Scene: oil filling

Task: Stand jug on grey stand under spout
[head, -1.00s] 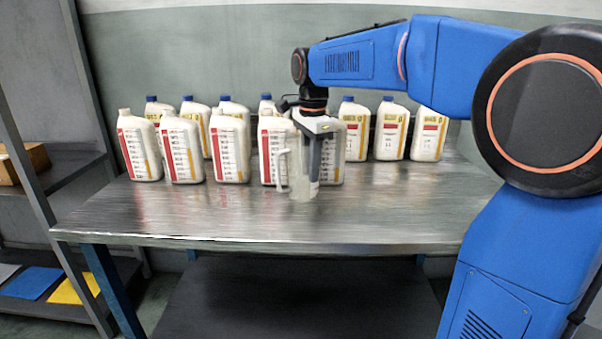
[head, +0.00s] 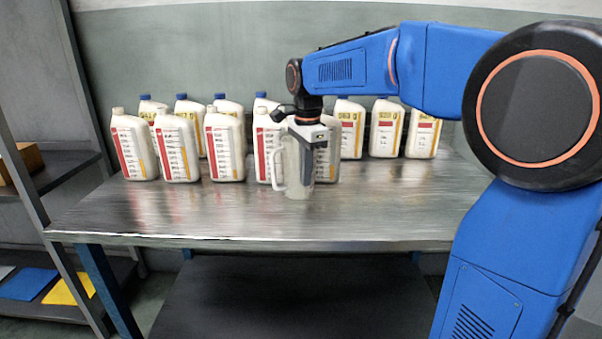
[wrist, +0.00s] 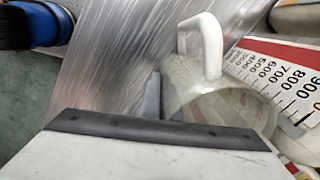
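The jug (head: 297,183) is clear with a white handle (head: 279,168) on its left, upright at the table's middle. In the wrist view the jug (wrist: 215,100) fills the centre right, its handle (wrist: 203,45) pointing up the picture. My gripper (head: 308,165) is at the jug from above, and its body hides part of the jug. In the wrist view a grey fingertip (wrist: 152,97) shows just left of the jug, and the other finger seems to be on its right. The fingers look spread around the jug; contact is not clear. The grey stand and spout are not in view.
Rows of white bottles stand behind the jug, the front row (head: 225,147) with red and yellow labels, the back row (head: 387,128) along the wall. The metal table (head: 150,215) is clear at its front and right. A dark shelf rack (head: 50,170) stands at the left.

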